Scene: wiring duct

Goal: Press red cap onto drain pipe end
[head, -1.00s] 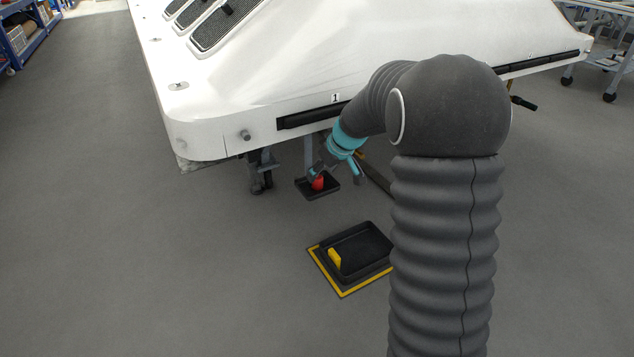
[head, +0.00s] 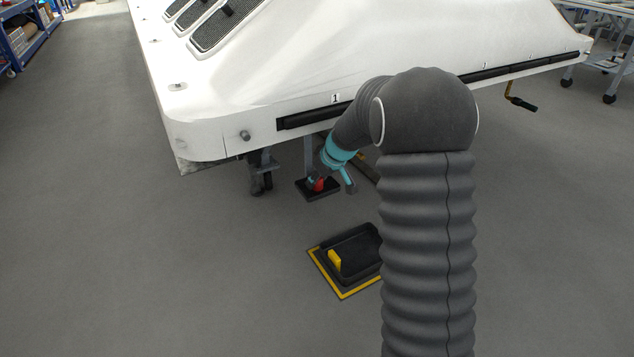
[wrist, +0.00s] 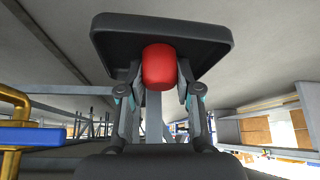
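The red cap (wrist: 160,67) sits between my two fingertips in the wrist view, with a finger against each side. My gripper (head: 318,181) is shut on it, under the front edge of the white body. The cap also shows as a small red patch in the head view (head: 320,185). It is close to a small black tray (head: 307,195); whether it touches the tray cannot be told. A grey upright (head: 308,152) stands behind the tray. I cannot tell whether it is the drain pipe; no pipe end shows clearly.
The white body (head: 250,110) overhangs the gripper closely. A larger black tray (head: 352,275) with a yellow block (head: 335,261) lies in a yellow floor outline. A crank handle (head: 522,103) hangs at right. The floor at left is clear.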

